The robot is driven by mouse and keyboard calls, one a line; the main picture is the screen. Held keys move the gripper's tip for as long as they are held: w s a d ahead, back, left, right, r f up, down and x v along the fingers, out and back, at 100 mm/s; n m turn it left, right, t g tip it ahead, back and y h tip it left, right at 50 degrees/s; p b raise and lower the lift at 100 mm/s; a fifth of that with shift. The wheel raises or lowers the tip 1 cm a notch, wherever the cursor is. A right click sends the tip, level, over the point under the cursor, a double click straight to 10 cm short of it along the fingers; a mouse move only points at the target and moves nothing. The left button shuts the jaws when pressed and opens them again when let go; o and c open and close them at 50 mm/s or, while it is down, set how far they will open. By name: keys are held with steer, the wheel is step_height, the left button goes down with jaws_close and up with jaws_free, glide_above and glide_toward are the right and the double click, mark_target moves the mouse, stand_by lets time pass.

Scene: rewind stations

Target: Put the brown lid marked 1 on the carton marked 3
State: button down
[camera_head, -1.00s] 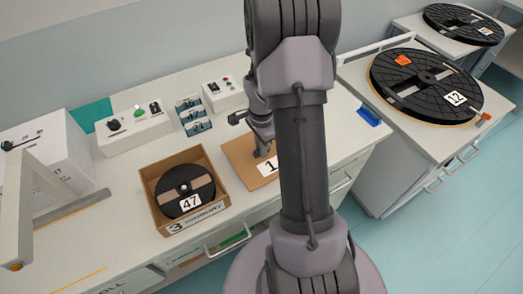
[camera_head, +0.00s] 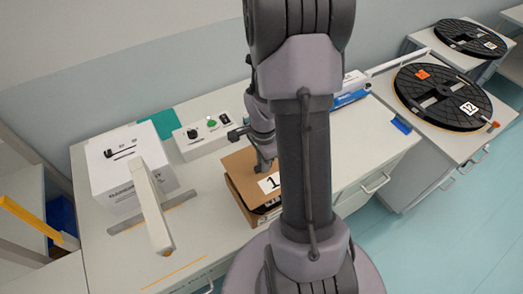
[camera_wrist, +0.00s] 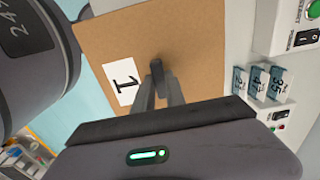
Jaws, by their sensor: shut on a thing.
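The brown lid (camera_head: 240,170) is a flat square board with a white label marked 1. It fills much of the wrist view (camera_wrist: 210,50). My gripper (camera_head: 264,164) is shut on the small dark knob at the lid's middle, also seen in the wrist view (camera_wrist: 157,82). In the head view the lid is over the open brown carton (camera_head: 240,204) and covers most of it. A dark gap shows between lid and carton at the front edge, and I cannot tell whether they touch. The carton's number is hidden.
A white box (camera_head: 130,172) and a pale post (camera_head: 150,205) stand on the left of the bench. A control box (camera_head: 205,135) with a green button is behind the carton. Black reels (camera_head: 443,98) lie on the right. The bench right of my arm is mostly clear.

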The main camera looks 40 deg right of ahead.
mark_target(264, 177)
steer(key=shift+a+r, duration=0.1)
steer(key=shift+a, duration=0.25)
steer(key=shift+s+d, duration=0.2)
steer(key=shift+d, duration=0.35)
step_height(264, 177, down, 6)
steer(key=b, duration=0.6)
steer(key=shift+a, duration=0.1)
steer(key=shift+f+b, duration=1.2)
steer(key=shift+b, duration=0.45)
stand_by(0.5)
steer(key=c, duration=1.3)
jaws_free()
step_height(264, 177, up, 18)
steer(key=p, duration=0.5)
steer(key=shift+f+p, duration=0.25)
steer(key=shift+p, duration=0.15)
